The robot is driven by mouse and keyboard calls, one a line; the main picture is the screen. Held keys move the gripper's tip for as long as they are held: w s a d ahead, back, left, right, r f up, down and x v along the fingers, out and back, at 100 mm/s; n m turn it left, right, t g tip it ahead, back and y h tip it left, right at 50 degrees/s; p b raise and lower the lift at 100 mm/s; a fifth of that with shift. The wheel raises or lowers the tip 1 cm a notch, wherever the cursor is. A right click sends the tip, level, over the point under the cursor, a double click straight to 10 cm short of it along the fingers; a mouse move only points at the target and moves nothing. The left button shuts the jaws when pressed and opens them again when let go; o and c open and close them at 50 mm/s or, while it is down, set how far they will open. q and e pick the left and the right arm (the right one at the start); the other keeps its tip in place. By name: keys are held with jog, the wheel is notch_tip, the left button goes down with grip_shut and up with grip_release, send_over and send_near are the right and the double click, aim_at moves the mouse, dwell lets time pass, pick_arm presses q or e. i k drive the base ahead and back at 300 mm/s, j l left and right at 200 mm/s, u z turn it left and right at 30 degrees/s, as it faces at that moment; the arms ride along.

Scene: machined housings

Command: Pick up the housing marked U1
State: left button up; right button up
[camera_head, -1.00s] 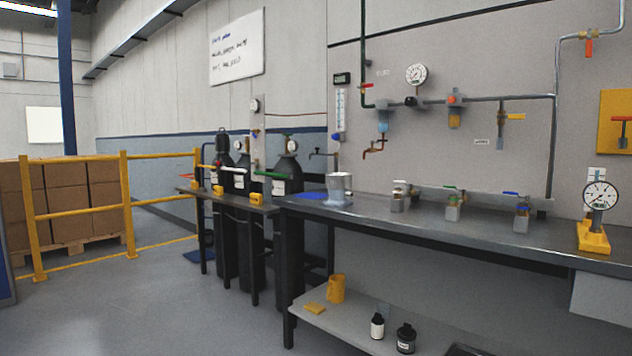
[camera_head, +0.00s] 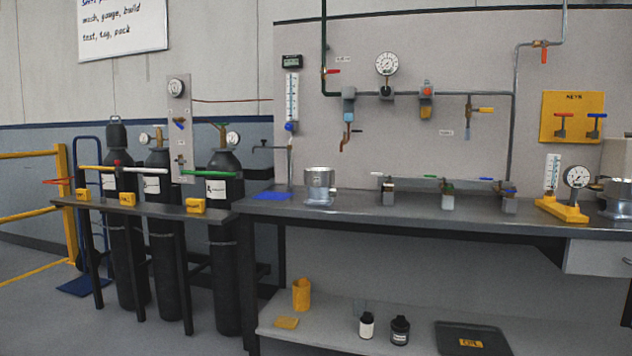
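A silver, round machined housing (camera_head: 320,188) stands upright on the dark workbench (camera_head: 400,212), near its left end. A second silver metal part (camera_head: 617,203) is on the bench at the right edge of the picture and is cut off by it. I cannot read a U1 mark on either one. Neither of my grippers shows in the head view.
A blue mat (camera_head: 272,196) lies left of the housing. Several small valves, a gauge on a yellow stand (camera_head: 562,209) and a yellow key board (camera_head: 572,117) are to the right. Black gas cylinders (camera_head: 225,245) stand at the left. The lower shelf holds bottles and a tray (camera_head: 472,339).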

aim_at(319, 180)
jog(key=i+u, duration=0.35)
jog(key=i, duration=1)
